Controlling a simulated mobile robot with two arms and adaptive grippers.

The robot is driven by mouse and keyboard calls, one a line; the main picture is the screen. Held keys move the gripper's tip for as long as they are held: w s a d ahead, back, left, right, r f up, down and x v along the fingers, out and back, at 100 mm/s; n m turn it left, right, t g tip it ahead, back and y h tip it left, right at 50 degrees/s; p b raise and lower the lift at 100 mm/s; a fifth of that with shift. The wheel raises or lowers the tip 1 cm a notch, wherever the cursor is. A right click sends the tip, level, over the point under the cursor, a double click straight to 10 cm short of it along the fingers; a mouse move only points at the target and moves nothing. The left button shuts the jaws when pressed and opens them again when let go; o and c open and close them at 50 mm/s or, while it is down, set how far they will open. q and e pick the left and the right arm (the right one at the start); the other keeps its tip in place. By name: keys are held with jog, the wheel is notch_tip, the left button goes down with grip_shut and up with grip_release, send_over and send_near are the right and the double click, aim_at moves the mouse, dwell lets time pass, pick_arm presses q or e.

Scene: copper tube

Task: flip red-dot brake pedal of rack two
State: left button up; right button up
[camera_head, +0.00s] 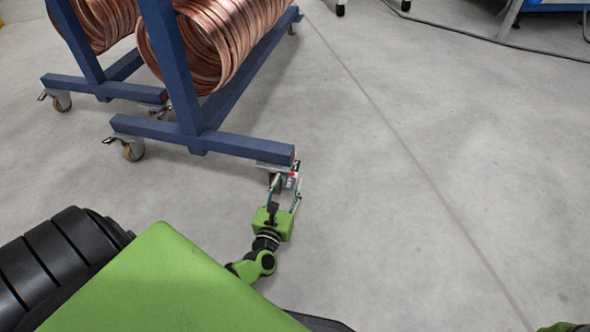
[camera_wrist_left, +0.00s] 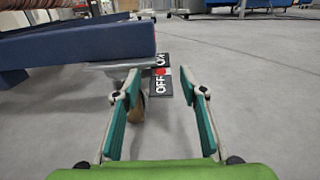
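The brake pedal with the red dot (camera_head: 292,174) is at the right front caster of the nearer blue rack (camera_head: 222,141). In the left wrist view the pedal (camera_wrist_left: 161,84) shows "ON" and "OFF" lettering with a red dot between. My left gripper (camera_head: 284,188) is at the pedal, its fingers apart. In the left wrist view the open fingers (camera_wrist_left: 163,90) frame the pedal from the front, with nothing clamped between them. Whether a finger touches the pedal cannot be told. The caster wheel (camera_wrist_left: 136,108) is partly hidden by the left finger. My right gripper is not in view.
The nearer rack carries copper coils (camera_head: 215,40). Another blue rack (camera_head: 90,84) with coils stands to its left. Another caster (camera_head: 133,151) is at the nearer rack's left end. The grey floor (camera_head: 430,180) to the right is clear; a cable (camera_head: 470,38) lies at the back.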

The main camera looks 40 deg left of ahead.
aim_at(293, 170)
pick_arm(q)
jog(key=b+x, duration=0.2)
jog(key=x, duration=0.4)
jog(key=shift+w+f, duration=0.1)
jog(key=shift+w, duration=0.2)
jog(key=shift+b+x, duration=0.35)
jog(key=shift+x, duration=0.4)
jog(key=shift+c, duration=0.4)
grip_shut()
